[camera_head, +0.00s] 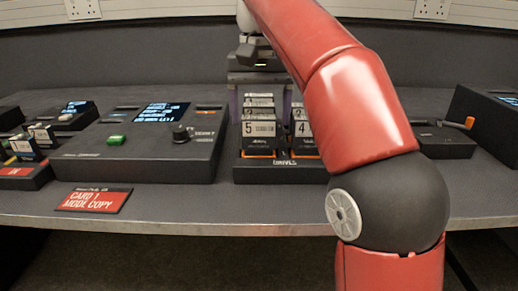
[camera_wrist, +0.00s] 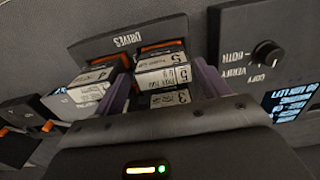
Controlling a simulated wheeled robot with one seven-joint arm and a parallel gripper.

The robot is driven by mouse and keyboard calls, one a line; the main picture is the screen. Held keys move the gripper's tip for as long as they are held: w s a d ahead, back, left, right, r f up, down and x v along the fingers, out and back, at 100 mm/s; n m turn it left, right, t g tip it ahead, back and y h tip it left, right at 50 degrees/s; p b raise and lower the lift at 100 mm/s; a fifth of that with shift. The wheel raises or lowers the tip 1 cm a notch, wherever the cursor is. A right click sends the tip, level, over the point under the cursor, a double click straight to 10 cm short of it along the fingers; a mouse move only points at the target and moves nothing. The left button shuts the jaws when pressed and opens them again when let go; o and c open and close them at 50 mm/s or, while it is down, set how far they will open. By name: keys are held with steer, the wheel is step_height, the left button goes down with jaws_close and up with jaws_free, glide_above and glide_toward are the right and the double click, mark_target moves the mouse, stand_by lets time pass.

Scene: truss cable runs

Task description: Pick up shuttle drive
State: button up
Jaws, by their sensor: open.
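Several dark drives with white number labels stand in two columns in the rack marked DRIVES (camera_head: 283,173). The left column has a drive labelled 5 (camera_head: 259,128) at its front, and the right column has one labelled 4 (camera_head: 302,128). I cannot read which is the shuttle drive. My gripper (camera_head: 260,108) is open above the rack. In the wrist view its purple fingers (camera_wrist: 163,80) stand on either side of the column with the 5 labels (camera_wrist: 162,76). The left finger there lies between that column and the drive labelled 4 (camera_wrist: 88,87). The fingertips' depth is unclear.
A console with a screen, green button and knob (camera_head: 180,133) stands left of the rack. A red card reading CARD 1 MODE COPY (camera_head: 94,200) lies at the table's front edge. Dark devices stand at right (camera_head: 443,139) and far left. My arm hides the rack's right side.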

mark_target(259, 136)
step_height(259, 136, down, 6)
steer(key=shift+w+a+r+b, duration=0.1)
steer(key=shift+w+a+b, duration=0.05)
steer(key=shift+b, duration=1.05)
steer(key=c, duration=1)
steer(key=shift+o, duration=0.2)
